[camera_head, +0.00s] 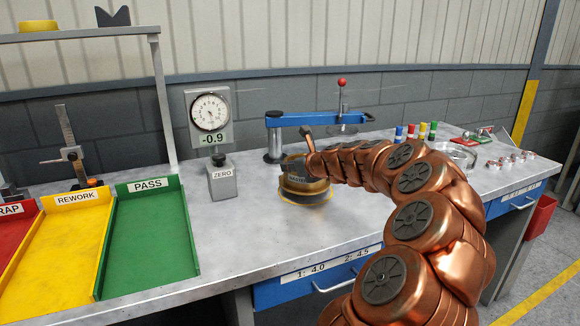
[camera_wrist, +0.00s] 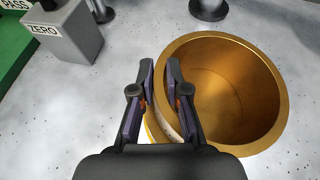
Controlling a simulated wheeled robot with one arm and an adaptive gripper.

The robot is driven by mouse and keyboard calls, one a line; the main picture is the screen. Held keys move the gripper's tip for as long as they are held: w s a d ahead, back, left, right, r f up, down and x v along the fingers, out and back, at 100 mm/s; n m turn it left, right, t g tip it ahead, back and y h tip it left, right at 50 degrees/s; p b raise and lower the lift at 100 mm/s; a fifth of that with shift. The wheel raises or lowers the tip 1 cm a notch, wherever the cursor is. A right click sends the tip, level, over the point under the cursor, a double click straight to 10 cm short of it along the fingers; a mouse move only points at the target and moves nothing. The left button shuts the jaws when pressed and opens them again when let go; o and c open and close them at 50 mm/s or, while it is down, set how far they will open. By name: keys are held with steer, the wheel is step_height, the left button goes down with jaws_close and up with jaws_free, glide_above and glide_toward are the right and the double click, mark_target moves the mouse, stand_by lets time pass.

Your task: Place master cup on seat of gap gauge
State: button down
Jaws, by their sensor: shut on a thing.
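The master cup (camera_wrist: 225,92) is a gold, open-topped cup, seen from above in the wrist view. My gripper (camera_wrist: 162,72) is shut on its left wall, one finger outside and one inside the rim. In the head view the cup (camera_head: 305,187) is low over the bench, partly behind my gripper; whether it touches the bench is unclear. A dial gauge (camera_head: 211,112) reading -0.9 stands behind a grey ZERO block (camera_head: 222,182). A blue arm (camera_head: 318,118) on a dark post (camera_head: 274,144) extends right behind the cup. I cannot tell which surface is the gap gauge's seat.
Green PASS (camera_head: 150,240), yellow REWORK (camera_head: 75,240) and red SCRAP (camera_head: 14,232) trays lie at left. Coloured markers (camera_head: 415,132) and several small parts (camera_head: 510,158) are at the back right. The bench top (camera_head: 235,245) is clear in front of the ZERO block.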

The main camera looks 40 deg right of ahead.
steer(key=shift+f, duration=1.35)
steer(key=c, duration=1.2)
jaws_free()
steer(key=shift+s, duration=0.1)
steer(key=v, duration=1.2)
